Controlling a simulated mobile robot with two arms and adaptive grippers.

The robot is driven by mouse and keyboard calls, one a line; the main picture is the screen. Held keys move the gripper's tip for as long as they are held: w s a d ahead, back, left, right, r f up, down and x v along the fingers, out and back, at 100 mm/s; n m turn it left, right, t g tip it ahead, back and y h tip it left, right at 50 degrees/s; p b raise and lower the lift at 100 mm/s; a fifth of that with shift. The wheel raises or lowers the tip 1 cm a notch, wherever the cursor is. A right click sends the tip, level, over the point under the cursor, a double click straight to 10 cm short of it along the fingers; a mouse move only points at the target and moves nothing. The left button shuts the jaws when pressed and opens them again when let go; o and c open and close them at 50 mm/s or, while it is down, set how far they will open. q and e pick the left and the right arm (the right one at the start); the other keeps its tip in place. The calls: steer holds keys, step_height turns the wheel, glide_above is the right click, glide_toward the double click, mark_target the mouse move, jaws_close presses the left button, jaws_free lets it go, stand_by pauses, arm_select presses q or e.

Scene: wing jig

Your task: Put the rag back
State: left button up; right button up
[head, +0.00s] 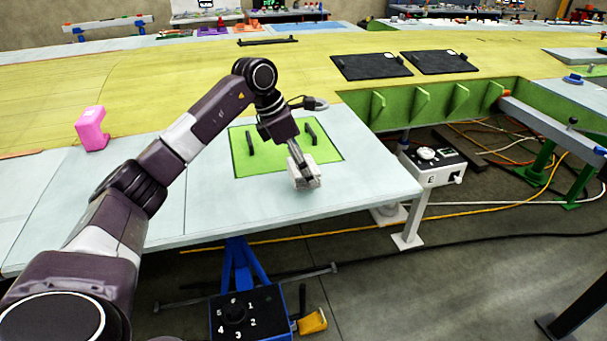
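My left gripper (299,162) is over the pale blue table top (230,205), just in front of the green panel (270,165). Its fingers are close together on a small, pale grey-white bundle (306,180), which looks like the folded rag. The bundle is at or just above the table surface; I cannot tell whether it touches. The fingertips are partly hidden by it. My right gripper is not in view.
Two black handles (250,145) stand up from the green panel. A pink object (91,128) stands at the left. The yellow wing skin (180,75) with black panels (372,66) lies behind. A white box (433,163) is beyond the table's right corner. Bare table lies left.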

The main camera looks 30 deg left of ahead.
arm_select(q)
step_height(320, 180, down, 3)
steer(key=shift+f+p, duration=0.1)
steer(key=shift+p, duration=0.25)
steer(key=shift+f, duration=0.2)
steer(key=o, duration=1.1)
